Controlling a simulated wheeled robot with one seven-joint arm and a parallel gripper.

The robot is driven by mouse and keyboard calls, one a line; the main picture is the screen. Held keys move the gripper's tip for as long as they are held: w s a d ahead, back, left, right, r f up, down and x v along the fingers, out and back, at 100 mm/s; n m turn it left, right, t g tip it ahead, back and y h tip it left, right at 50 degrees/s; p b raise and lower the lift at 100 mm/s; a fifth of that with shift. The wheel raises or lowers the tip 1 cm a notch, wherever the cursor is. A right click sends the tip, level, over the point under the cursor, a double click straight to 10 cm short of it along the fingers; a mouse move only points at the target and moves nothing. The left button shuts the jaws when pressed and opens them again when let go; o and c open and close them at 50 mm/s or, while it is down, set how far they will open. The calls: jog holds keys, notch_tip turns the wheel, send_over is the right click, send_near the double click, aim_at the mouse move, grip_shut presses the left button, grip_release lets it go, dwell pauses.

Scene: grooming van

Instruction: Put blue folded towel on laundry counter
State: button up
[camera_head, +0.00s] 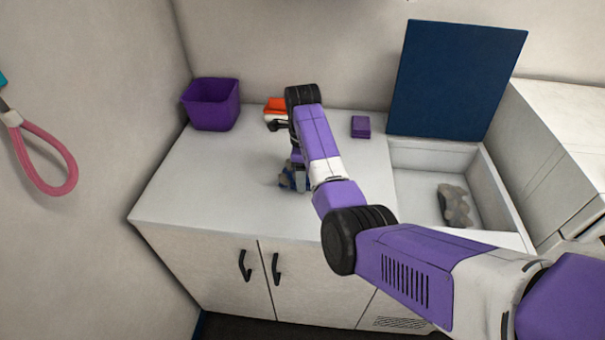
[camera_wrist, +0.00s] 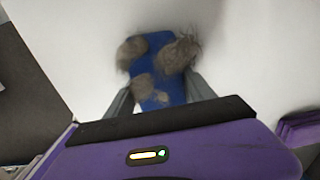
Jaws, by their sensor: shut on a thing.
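The blue folded towel (camera_wrist: 157,66) has grey-brown fuzzy clumps on it. My gripper (camera_wrist: 158,98) is shut on it, with one finger on each side in the wrist view. In the head view the towel (camera_head: 287,180) shows beside my gripper (camera_head: 298,184), low over the white laundry counter (camera_head: 215,185). My arm hides part of it. I cannot tell whether the towel touches the counter.
A purple bin (camera_head: 211,104) stands at the back left, and an orange and white stack (camera_head: 276,109) behind my wrist. A small purple block (camera_head: 361,127) lies at the back. An open basin (camera_head: 415,205) with a raised blue lid (camera_head: 455,80) holds a grey clump (camera_head: 455,206). The counter's left front is clear.

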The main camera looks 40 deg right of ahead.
jog(key=shift+f, duration=0.1)
jog(key=o, duration=1.4)
notch_tip(320, 180, up, 12)
jog(key=p, duration=0.2)
jog(key=shift+p, duration=0.35)
